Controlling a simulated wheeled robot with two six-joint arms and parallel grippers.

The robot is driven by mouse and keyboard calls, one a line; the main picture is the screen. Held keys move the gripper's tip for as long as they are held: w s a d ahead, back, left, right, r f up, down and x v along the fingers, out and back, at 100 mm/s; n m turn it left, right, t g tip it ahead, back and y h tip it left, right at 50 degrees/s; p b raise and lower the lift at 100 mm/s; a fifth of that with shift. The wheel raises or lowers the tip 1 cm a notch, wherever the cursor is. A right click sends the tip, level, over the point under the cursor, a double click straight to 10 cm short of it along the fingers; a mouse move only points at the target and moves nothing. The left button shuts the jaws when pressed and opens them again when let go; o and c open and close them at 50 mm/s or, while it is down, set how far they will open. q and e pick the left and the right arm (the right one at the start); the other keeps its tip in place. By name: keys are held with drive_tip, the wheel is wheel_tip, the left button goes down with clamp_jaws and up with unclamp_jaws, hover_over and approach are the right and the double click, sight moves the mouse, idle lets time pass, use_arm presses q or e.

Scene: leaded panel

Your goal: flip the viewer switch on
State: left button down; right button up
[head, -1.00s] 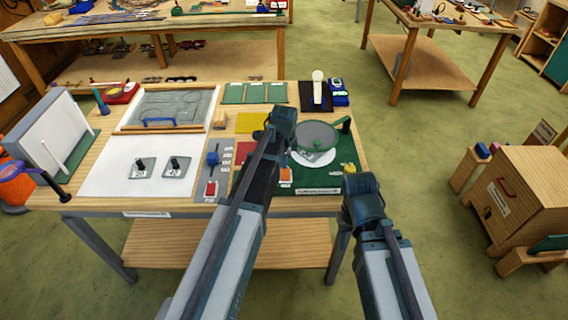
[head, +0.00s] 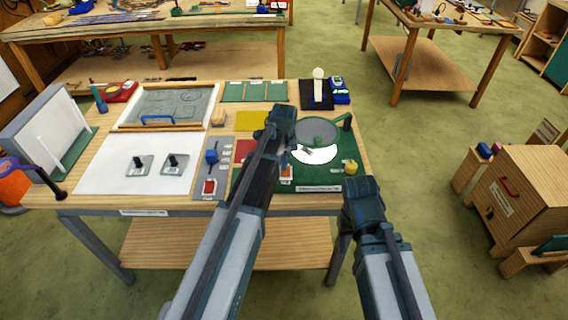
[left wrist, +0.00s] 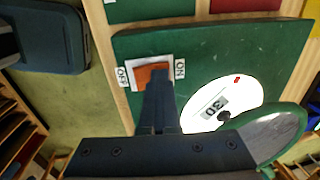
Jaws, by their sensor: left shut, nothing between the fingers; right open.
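The viewer is a green board (head: 335,178) at the table's front right, with a bright white disc (head: 315,154) and a round grey plate on a green rim (head: 317,129). Its orange switch (left wrist: 150,73) sits between OFF and ON labels in the left wrist view. My left gripper (left wrist: 157,78) is shut and empty, its tips over or at the switch; contact cannot be told. In the head view my left arm hides part of the board. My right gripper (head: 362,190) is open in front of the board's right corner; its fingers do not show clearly.
To the left are a grey panel with a red switch (head: 209,187), a white sheet (head: 110,175) with two black-handled pieces, and a framed tray (head: 165,105). A yellow knob (head: 351,167) is by the board's right edge. A wooden cabinet (head: 515,195) stands right.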

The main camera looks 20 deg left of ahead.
sight(284, 174)
use_arm(q)
drive_tip(key=shift+s, duration=0.2)
drive_tip(key=shift+s+d+f, duration=0.1)
drive_tip(key=shift+s+d, duration=0.2)
drive_tip(key=shift+s, duration=0.5)
drive_tip(key=shift+w+r, duration=0.1)
drive_tip(key=shift+r, duration=0.1)
drive_tip(key=shift+r+p, duration=0.6)
drive_tip(key=shift+p, duration=0.2)
drive_tip(key=r+p, duration=0.2)
drive_tip(key=s+r+p, duration=0.1)
drive_tip(key=r+p, duration=0.1)
drive_tip(key=shift+r+p, duration=0.25)
drive_tip(key=shift+p, duration=0.05)
wheel_tip(284, 174, up, 8)
drive_tip(key=s+p, duration=0.1)
drive_tip(key=p, duration=0.6)
drive_tip(key=shift+d+p, duration=0.3)
drive_tip(key=shift+p, duration=0.1)
drive_tip(key=shift+f, duration=0.1)
